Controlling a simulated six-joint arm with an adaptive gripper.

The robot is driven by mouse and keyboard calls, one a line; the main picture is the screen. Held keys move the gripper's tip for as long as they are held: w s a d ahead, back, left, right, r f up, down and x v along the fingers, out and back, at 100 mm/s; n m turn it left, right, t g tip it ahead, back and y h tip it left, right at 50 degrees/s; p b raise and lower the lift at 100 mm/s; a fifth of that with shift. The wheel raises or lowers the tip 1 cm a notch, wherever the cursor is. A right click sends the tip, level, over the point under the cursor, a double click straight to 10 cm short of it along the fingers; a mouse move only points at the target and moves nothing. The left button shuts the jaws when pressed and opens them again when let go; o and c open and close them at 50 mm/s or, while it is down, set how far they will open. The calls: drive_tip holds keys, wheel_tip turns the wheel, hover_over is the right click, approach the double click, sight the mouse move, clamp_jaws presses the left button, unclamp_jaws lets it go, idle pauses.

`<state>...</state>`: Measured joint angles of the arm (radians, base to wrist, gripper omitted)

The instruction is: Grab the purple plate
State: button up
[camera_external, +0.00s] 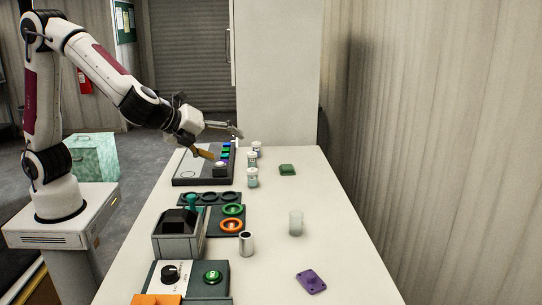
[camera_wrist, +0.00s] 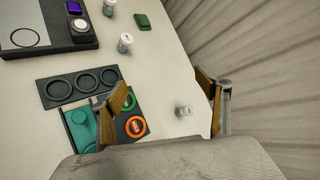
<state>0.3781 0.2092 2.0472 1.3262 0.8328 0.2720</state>
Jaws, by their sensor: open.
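The purple plate (camera_external: 311,281) lies flat on the white table near its front right in the external view. It has small raised or round details on top. It does not show in the wrist view. My gripper (camera_external: 222,143) is open and empty, high above the far part of the table, well away from the plate. In the wrist view my gripper (camera_wrist: 158,90) shows two wood-coloured fingers spread wide with nothing between them.
A whitish cylinder (camera_external: 295,222) and a metal cup (camera_external: 246,243) stand between gripper and plate. A green plate (camera_external: 287,169) and several jars (camera_external: 252,177) are farther back. Table around the purple plate is clear.

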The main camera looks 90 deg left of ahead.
drive_tip(key=w+d+f+m+t, duration=0.1)
drive_tip(key=w+d+f+m, duration=0.2)
drive_tip(key=w+d+m, duration=0.15)
drive_tip(key=m+t+h, duration=0.4)
drive_tip(key=m+h, duration=0.3)
drive_tip(key=m, duration=0.6)
approach(304, 280)
drive_tip(key=shift+w+d+r, duration=0.1)
drive_tip(key=shift+w+r, duration=0.15)
drive_tip(key=shift+w, duration=0.3)
drive_tip(key=shift+w+d+r, duration=0.1)
drive_tip(key=shift+w+r, duration=0.1)
drive_tip(key=shift+w, duration=0.3)
drive_tip(key=shift+x, duration=1.3)
drive_tip(key=shift+a, duration=0.1)
drive_tip(key=shift+x, duration=2.6)
drive_tip(key=shift+f, duration=0.1)
